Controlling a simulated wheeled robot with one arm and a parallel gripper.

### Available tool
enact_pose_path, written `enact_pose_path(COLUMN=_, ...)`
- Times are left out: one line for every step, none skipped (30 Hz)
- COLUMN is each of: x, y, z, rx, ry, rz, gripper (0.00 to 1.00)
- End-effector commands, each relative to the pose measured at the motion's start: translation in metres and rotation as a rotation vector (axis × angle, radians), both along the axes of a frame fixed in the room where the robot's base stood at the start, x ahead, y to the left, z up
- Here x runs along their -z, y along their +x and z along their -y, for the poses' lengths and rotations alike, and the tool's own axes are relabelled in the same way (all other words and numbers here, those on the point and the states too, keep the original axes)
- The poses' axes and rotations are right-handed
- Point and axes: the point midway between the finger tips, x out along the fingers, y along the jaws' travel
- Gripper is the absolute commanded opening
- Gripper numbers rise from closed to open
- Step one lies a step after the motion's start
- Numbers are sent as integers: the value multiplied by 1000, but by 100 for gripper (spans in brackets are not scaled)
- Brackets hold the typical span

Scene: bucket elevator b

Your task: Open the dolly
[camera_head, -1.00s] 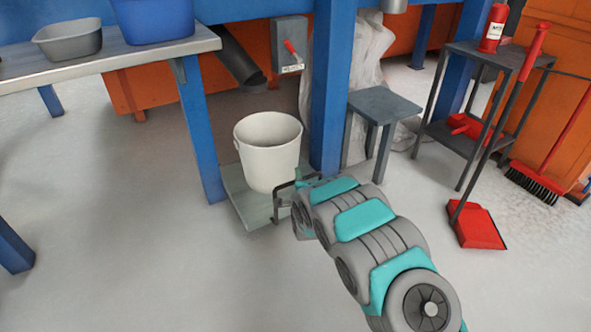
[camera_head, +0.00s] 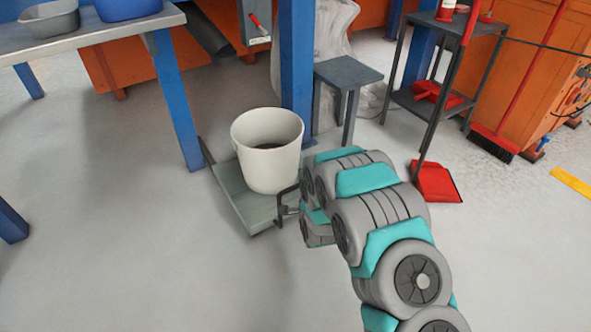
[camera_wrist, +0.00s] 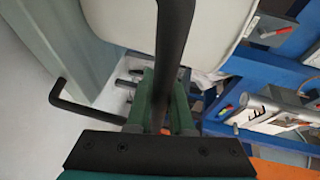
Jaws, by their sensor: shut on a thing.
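The dolly (camera_head: 235,197) is a low grey-green platform on the floor, pulled out in front of the blue table leg and post. A white bucket (camera_head: 266,165) stands upright on it, with something dark inside. A dark bent bar handle (camera_head: 279,214) is at the dolly's right side. My gripper (camera_wrist: 163,112) is shut on this handle; in the wrist view the black bar (camera_wrist: 174,45) runs between its green fingers. The dolly's platform (camera_wrist: 65,45) and the bucket (camera_wrist: 115,20) also show there. In the head view my arm hides most of the gripper.
A blue-legged table (camera_head: 105,38) stands at upper left. A blue post (camera_head: 297,75) and grey stool (camera_head: 348,72) stand behind the dolly. A dark shelf stand (camera_head: 425,105) and red dustpan (camera_head: 436,183) are at right. The floor left of and before the dolly is clear.

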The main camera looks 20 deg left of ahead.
Motion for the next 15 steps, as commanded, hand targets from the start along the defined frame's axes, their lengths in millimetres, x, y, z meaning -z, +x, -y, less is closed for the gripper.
enact_pose_path(x=1, y=-4, z=5, rx=2, ry=-2, rz=-3, gripper=0)
enact_pose_path(x=1, y=-5, z=7, rx=2, ry=-2, rz=-2, gripper=0)
enact_pose_path(x=1, y=-7, z=9, rx=3, ry=-1, rz=-1, gripper=0)
enact_pose_path(x=1, y=-8, z=11, rx=3, ry=-1, rz=-1, gripper=0)
enact_pose_path(x=1, y=-9, z=12, rx=2, ry=-2, rz=-2, gripper=0)
enact_pose_path(x=2, y=-10, z=13, rx=2, ry=-2, rz=-2, gripper=0)
enact_pose_path(x=2, y=-11, z=14, rx=2, ry=-3, rz=-2, gripper=0)
enact_pose_path(x=2, y=-11, z=14, rx=2, ry=-3, rz=-3, gripper=0)
enact_pose_path(x=2, y=-12, z=15, rx=1, ry=-3, rz=-3, gripper=0)
enact_pose_path(x=2, y=-12, z=15, rx=1, ry=-3, rz=-3, gripper=0)
enact_pose_path(x=2, y=-12, z=15, rx=1, ry=-3, rz=-3, gripper=0)
enact_pose_path(x=2, y=-12, z=15, rx=1, ry=-3, rz=-3, gripper=0)
enact_pose_path(x=2, y=-12, z=15, rx=1, ry=-3, rz=-3, gripper=0)
enact_pose_path(x=2, y=-12, z=15, rx=1, ry=-3, rz=-3, gripper=0)
enact_pose_path(x=2, y=-12, z=15, rx=1, ry=-3, rz=-3, gripper=0)
